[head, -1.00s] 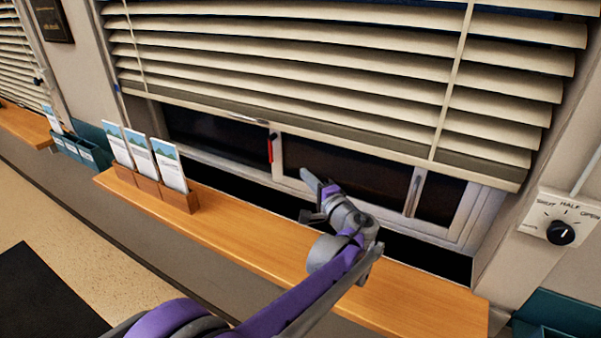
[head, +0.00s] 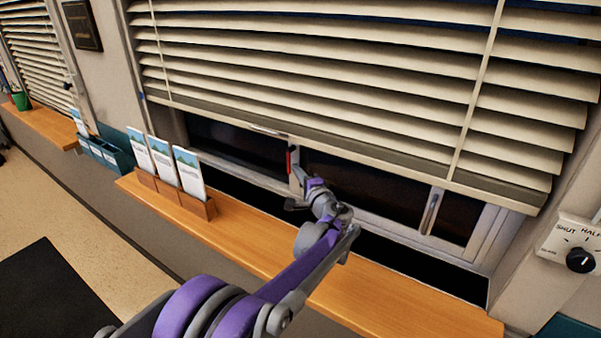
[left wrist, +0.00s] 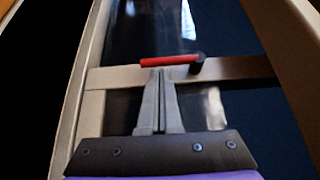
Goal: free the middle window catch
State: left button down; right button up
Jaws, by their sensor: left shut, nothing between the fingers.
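The middle window catch is a red handle (head: 290,160) on the upright between the panes, just below the blind's lower edge. In the left wrist view the red handle (left wrist: 168,60) lies across the picture, joined to a dark pivot at its right end. My left gripper (head: 296,171) is shut and empty, its fingertips at the lower part of the handle. In the left wrist view the closed fingertips (left wrist: 160,72) end right by the handle's underside. I cannot tell whether they touch it. My right gripper is not in view.
A slatted blind (head: 320,75) hangs over the upper window. A grey handle (head: 431,212) sits on the right upright. A wooden sill (head: 390,295) runs below, with a leaflet holder (head: 170,195) at left. A dial (head: 579,260) is on the right wall.

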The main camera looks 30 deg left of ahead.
aim_at(288, 170)
pick_arm(q)
jog(key=shift+a+f+m+t+y+b, duration=0.3)
jog(key=shift+m+t+y, duration=0.1)
jog(key=shift+y, duration=0.1)
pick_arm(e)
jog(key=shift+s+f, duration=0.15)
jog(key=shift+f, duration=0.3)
pick_arm(q)
jog(key=a+m+t+y, duration=0.1)
jog(key=a+f+m+t+b, duration=0.1)
jog(key=m, duration=0.1)
jog(key=shift+t+y+b, duration=0.3)
jog(key=shift+t+y, duration=0.1)
jog(key=shift+w+a+r+m+t, duration=0.1)
jog(key=shift+a+m+t, duration=0.2)
jog(key=shift+w+a+r, duration=0.1)
jog(key=shift+a+r, duration=0.1)
jog(key=shift+a, duration=0.5)
jog(key=shift+w+a+r, duration=0.1)
jog(key=shift+a+r, duration=0.1)
jog(key=shift+a, duration=0.5)
jog(key=shift+a+r, duration=0.2)
jog(key=shift+a, duration=0.5)
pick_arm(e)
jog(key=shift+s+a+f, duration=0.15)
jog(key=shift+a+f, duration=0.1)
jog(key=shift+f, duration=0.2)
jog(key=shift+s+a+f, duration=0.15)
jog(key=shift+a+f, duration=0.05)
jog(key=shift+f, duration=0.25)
